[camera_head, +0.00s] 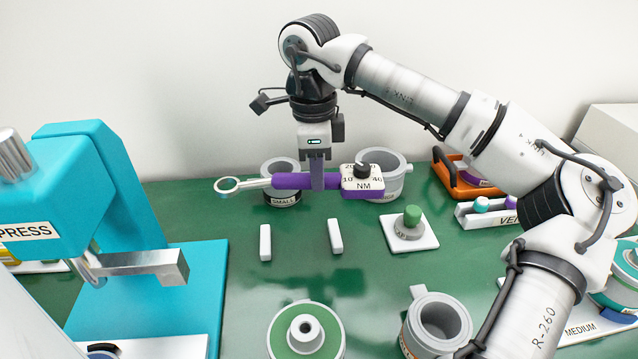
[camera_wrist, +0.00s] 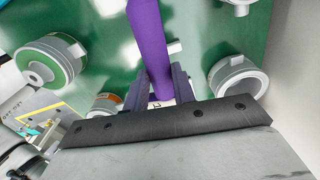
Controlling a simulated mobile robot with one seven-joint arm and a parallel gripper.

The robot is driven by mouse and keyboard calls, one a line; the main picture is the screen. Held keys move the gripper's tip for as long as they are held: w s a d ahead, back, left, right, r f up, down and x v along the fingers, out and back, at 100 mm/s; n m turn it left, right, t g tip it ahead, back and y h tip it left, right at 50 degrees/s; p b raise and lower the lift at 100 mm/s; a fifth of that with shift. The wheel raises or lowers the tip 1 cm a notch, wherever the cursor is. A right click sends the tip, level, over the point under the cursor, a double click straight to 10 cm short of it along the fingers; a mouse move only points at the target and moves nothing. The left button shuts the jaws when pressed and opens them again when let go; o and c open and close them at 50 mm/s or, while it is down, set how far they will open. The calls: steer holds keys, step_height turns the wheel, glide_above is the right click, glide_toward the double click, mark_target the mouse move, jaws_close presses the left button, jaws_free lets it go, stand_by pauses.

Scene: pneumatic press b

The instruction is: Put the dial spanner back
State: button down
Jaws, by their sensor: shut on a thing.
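The dial spanner (camera_head: 292,181) has a purple handle, a silver ring end at the left and a white and purple dial box marked NM at the right. My gripper (camera_head: 317,180) is shut on its handle and holds it level above the green table. In the wrist view the purple handle (camera_wrist: 148,35) runs up from between my gripper's fingers (camera_wrist: 159,88). Two small white blocks, a left one (camera_head: 265,243) and a right one (camera_head: 335,236), stand apart on the table below and in front of the spanner, with nothing on them.
A grey cup labelled SMALL (camera_head: 281,193) and a larger grey cup (camera_head: 392,178) stand behind the spanner. A white plate with a green knob (camera_head: 412,230) is right of the blocks. The teal press (camera_head: 120,180) stands left. A green-topped round part (camera_head: 306,335) and grey cup (camera_head: 436,325) are in front.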

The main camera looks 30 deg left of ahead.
steer(key=f, duration=0.1)
steer(key=f+b, duration=0.1)
steer(key=f, duration=0.1)
steer(key=shift+s+d, duration=0.15)
steer(key=shift+s, duration=0.15)
steer(key=shift+f, duration=0.55)
steer(key=shift+r, duration=0.1)
steer(key=shift+f+b, duration=2.6)
steer(key=shift+f, duration=1.2)
steer(key=shift+f+b, duration=0.25)
steer(key=shift+b, duration=0.1)
steer(key=c, duration=1.1)
jaws_free()
steer(key=shift+r, duration=0.1)
